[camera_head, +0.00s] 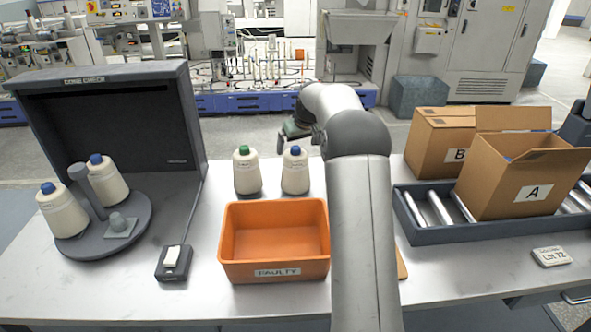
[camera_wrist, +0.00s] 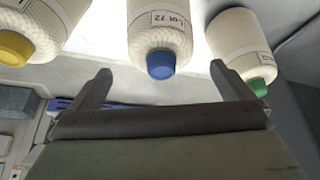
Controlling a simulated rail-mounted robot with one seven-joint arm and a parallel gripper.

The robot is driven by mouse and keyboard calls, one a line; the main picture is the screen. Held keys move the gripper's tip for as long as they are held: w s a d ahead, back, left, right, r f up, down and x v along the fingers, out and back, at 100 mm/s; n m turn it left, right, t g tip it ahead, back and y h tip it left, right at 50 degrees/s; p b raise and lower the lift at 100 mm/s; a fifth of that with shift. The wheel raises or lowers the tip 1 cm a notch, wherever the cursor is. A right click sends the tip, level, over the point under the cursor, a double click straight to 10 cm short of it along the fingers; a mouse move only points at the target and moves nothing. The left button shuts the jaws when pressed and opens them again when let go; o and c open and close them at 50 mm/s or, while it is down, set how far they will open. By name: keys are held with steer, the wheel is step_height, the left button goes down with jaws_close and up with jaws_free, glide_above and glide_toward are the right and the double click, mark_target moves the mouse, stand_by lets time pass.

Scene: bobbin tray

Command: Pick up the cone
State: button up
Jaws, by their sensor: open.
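A white yarn cone with a blue tip (camera_head: 295,172) stands on the table behind the orange bin. A green-tipped cone (camera_head: 247,172) stands to its left. My gripper (camera_head: 290,133) is just above and behind the blue-tipped cone, partly hidden by my arm. In the wrist view, my open, empty gripper (camera_wrist: 160,74) has its two fingers either side of the blue tip (camera_wrist: 160,64), apart from the cone. That cone carries a label ending in 72. A yellow-tipped cone (camera_wrist: 40,28) is at the left, and the green-tipped one (camera_wrist: 240,45) at the right.
An orange "FAULTY" bin (camera_head: 274,270) stands in front of the cones, empty where visible. The cone check booth (camera_head: 110,110) at left holds two blue-tipped cones on a turntable (camera_head: 95,245). Boxes A (camera_head: 515,190) and B (camera_head: 430,140) are at right, A on a roller conveyor (camera_head: 440,237).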

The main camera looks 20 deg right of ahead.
mark_target(295, 155)
steer(key=shift+s+p+x, duration=0.2)
steer(key=shift+p+x, duration=0.75)
steer(key=shift+x, duration=2.15)
steer(key=c, duration=1.6)
